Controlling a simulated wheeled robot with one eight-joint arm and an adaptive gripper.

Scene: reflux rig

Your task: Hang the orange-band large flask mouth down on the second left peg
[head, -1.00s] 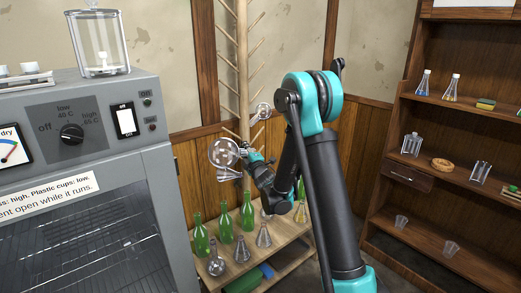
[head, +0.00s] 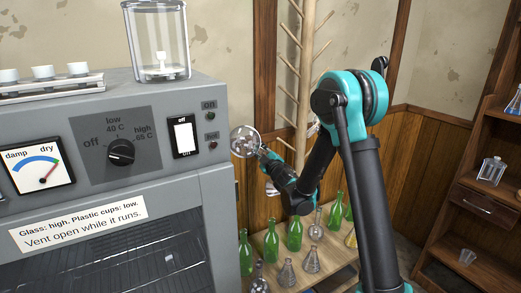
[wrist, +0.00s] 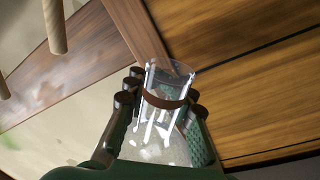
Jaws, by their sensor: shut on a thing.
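My gripper (head: 266,156) is shut on a clear round-bodied flask (head: 244,141), held up left of the wooden peg pole (head: 304,75). In the wrist view the fingers close around the flask's neck (wrist: 160,125), which carries a brownish-orange band (wrist: 165,101). The open rim points away from the wrist camera. Pegs slant up from both sides of the pole; two peg ends (wrist: 55,28) show at the wrist view's upper left, apart from the flask. My arm hides part of the pole, so I cannot tell which peg is the second left one.
The grey drying cabinet (head: 140,100) stands close on the left, with a glass jar (head: 158,45) on top. Green bottles (head: 295,232) and small flasks (head: 311,261) stand on a low wooden bench below. Another glass piece (head: 312,129) shows by the pole. Shelves stand at right.

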